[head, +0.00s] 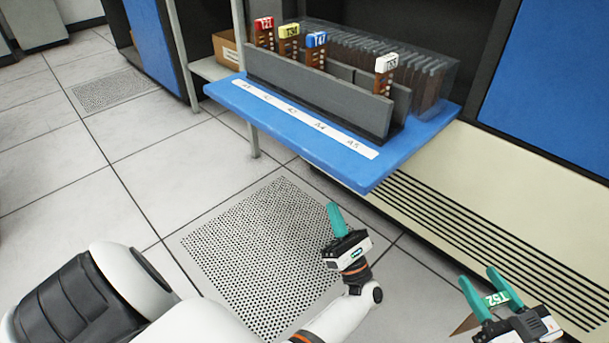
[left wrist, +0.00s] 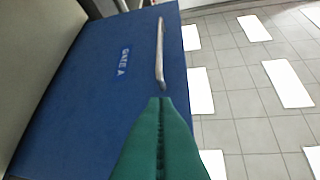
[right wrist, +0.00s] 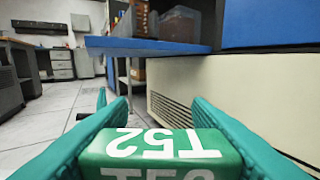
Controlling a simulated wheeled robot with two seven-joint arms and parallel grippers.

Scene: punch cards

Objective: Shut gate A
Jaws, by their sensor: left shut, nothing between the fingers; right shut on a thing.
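Gate A (left wrist: 70,110) is a blue panel in the left wrist view, with a white "GATE A" label and a metal bar handle (left wrist: 160,50). My left gripper (left wrist: 160,100) is shut and empty. In that view its tips overlap the panel just below the handle's lower end; I cannot tell whether they touch. In the head view my left gripper (head: 335,212) is over the floor, in front of the blue shelf. My right gripper (head: 483,284) is shut on a green-topped card, T52 (head: 497,299), which also shows in the right wrist view (right wrist: 150,148).
A blue shelf (head: 240,103) carries a grey rack (head: 310,92) with red, yellow, blue and white-topped cards, behind labels. A clear bin (head: 440,65) of brown cards stands behind. Blue panels flank it left (head: 152,35) and right (head: 550,85). The floor at left is clear.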

